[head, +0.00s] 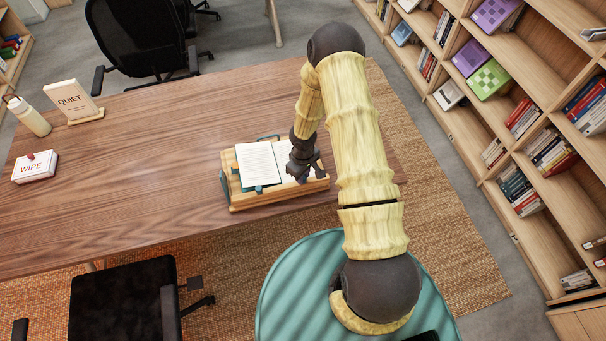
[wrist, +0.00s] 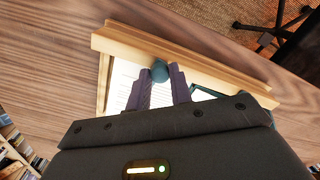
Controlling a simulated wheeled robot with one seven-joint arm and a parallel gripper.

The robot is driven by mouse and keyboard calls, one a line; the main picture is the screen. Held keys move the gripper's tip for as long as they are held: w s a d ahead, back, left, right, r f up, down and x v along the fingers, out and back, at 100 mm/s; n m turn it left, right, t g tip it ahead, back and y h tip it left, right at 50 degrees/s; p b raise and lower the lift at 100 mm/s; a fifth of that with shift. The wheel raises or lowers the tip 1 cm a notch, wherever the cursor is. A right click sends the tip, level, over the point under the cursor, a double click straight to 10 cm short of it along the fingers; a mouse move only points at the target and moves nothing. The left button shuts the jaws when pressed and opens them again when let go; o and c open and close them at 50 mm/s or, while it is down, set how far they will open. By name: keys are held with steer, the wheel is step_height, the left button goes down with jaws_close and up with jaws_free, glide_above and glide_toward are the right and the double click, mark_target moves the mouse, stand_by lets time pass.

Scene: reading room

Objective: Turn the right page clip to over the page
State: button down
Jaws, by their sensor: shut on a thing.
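A wooden book stand (head: 250,204) with an open white book (head: 258,163) sits near the table's front edge. My gripper (head: 304,174) is low over the right part of the stand and hides much of the right page. In the wrist view, the fingers of my gripper (wrist: 161,80) are shut on the right page clip (wrist: 160,70), whose rounded teal end shows between the fingertips. The rest of that clip is hidden, so I cannot tell its angle over the page. A small teal part (head: 259,188) shows at the left page's lower edge. The stand's wooden ledge (wrist: 190,62) lies just beyond the fingertips.
A white WIPE box (head: 35,168), a QUIET sign (head: 72,101) and a pale bottle (head: 30,117) stand at the table's left. The tabletop (head: 140,165) between them and the stand is clear. Black chairs (head: 125,300) and bookshelves (head: 530,110) surround the table.

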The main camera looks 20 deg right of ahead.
steer(key=shift+n, duration=1.2)
steer(key=c, duration=1.3)
jaws_free()
steer(key=shift+o, duration=0.2)
steer(key=shift+r, duration=0.1)
step_height(320, 180, up, 17)
steer(key=b, duration=0.1)
steer(key=shift+r+b, duration=0.15)
steer(key=shift+b, duration=0.2)
